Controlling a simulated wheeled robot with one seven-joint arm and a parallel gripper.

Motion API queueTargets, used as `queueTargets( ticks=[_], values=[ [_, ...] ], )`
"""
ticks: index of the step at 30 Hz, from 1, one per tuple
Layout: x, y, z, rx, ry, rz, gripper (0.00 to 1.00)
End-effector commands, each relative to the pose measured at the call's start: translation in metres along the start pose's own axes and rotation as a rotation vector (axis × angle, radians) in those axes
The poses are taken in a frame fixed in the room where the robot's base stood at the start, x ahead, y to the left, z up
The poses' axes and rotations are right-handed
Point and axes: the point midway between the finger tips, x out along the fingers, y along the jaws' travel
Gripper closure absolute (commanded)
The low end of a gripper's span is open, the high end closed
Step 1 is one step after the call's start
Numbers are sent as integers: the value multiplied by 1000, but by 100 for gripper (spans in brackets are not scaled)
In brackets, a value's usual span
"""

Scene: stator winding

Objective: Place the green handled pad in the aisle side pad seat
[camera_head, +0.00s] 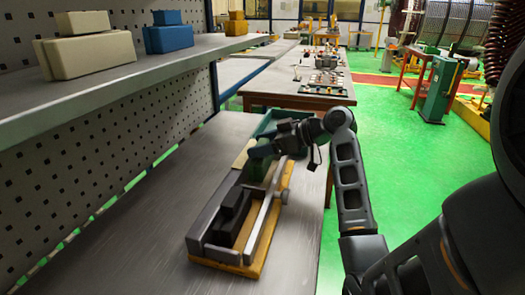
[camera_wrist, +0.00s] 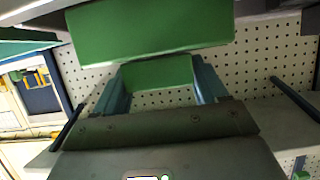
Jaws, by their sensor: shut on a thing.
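My gripper (camera_head: 264,150) is shut on the green handled pad (camera_head: 258,169) above the far end of the fixture on the bench. The wrist view shows the fingers (camera_wrist: 160,85) on both sides of the pad's green handle (camera_wrist: 157,72), with its wider green body (camera_wrist: 150,30) beyond. The fixture has a wooden base (camera_head: 258,262) and grey metal rails (camera_head: 267,215). A black handled pad (camera_head: 232,213) sits in its near part. The gripper and green pad hide the far part, so I cannot tell whether the pad touches the fixture.
A teal tray (camera_head: 262,126) stands behind the fixture, and a beige piece (camera_head: 243,152) lies beside the green pad. A shelf (camera_head: 125,82) on the left holds a cream handled pad (camera_head: 88,54) and a blue one (camera_head: 168,38). The near left bench (camera_head: 130,230) is clear.

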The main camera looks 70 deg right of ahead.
Motion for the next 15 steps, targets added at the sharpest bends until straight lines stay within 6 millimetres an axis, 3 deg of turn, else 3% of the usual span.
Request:
queueTargets(
  ticks=[6, 15],
  values=[
    [8, 0, 20, 1, 1, 0, 76],
    [9, 0, 22, -1, 1, 0, 76]
  ],
)
